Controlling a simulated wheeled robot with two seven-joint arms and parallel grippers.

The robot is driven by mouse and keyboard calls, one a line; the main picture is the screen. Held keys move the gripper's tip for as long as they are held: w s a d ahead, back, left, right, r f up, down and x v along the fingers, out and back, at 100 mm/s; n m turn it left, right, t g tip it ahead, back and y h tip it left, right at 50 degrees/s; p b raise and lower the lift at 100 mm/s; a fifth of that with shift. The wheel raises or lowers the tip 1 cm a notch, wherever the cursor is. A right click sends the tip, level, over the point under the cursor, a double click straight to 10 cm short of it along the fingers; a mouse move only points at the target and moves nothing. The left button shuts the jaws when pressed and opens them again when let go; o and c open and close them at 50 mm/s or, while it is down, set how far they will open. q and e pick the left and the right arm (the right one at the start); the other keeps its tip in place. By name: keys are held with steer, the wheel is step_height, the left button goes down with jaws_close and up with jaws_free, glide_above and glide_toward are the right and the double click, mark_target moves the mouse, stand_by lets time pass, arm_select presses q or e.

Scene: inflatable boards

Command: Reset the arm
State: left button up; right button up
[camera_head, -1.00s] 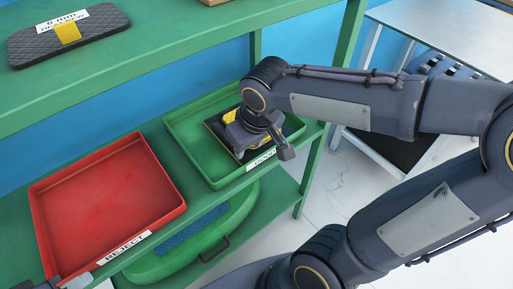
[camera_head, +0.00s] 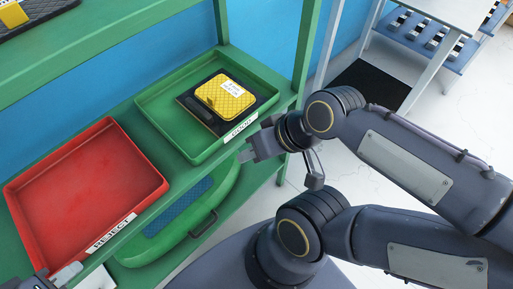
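My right gripper (camera_head: 250,147) is out in front of the green tray (camera_head: 165,128), just off its front right side. Its fingers look parted with nothing between them. A black board with a yellow pad (camera_head: 224,96) and a small white label lies inside the green tray, apart from the gripper. The tip of my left gripper (camera_head: 57,279) shows at the lower left edge, near the front of the red tray; most of it is cut off, so its opening cannot be judged.
The red tray (camera_head: 85,192), labelled REJECT, is empty on the green shelf. A green case (camera_head: 172,236) with a handle sits below. A dark board (camera_head: 40,12) lies on the upper shelf. A white table (camera_head: 425,30) stands at the back right. The shelf post (camera_head: 307,45) is close to my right arm.

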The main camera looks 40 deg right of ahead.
step_height(320, 180, up, 21)
steer(key=p, duration=2.1)
steer(key=shift+r, duration=0.1)
